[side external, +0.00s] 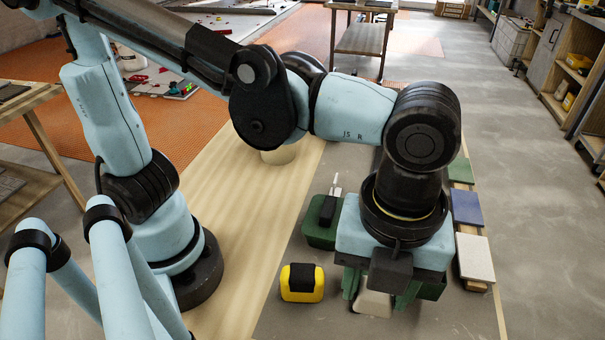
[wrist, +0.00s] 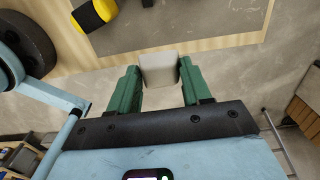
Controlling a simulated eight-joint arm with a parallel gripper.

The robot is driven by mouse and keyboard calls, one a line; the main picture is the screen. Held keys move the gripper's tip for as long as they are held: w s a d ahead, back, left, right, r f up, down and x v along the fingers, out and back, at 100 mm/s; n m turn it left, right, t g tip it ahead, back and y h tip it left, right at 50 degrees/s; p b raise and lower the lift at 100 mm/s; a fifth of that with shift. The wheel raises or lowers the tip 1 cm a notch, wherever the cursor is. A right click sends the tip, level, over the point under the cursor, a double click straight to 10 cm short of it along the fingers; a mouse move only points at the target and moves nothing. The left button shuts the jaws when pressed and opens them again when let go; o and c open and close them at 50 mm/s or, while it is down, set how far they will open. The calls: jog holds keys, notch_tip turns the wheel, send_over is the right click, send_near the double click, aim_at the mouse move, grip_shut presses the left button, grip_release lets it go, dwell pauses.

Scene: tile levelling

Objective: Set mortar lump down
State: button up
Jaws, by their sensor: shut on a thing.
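My gripper (wrist: 159,78) has green fingers and is shut on a pale grey mortar lump (wrist: 159,70), with one finger on each side of it in the wrist view. In the side external view the lump (side external: 373,303) shows below my gripper (side external: 380,296), at the front part of the grey work surface (side external: 340,270). I cannot tell whether the lump touches the surface or hangs just above it.
A yellow and black object (side external: 302,283) lies left of my gripper. A green box (side external: 320,235) with a tool on it stands behind that. White (side external: 474,257), blue (side external: 466,206) and green (side external: 460,170) tiles lie along the right edge. The grey surface between is clear.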

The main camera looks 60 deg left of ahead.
notch_tip(320, 180, down, 14)
jog(key=shift+r, duration=0.15)
dwell(0.7)
jog(key=o, duration=1.1)
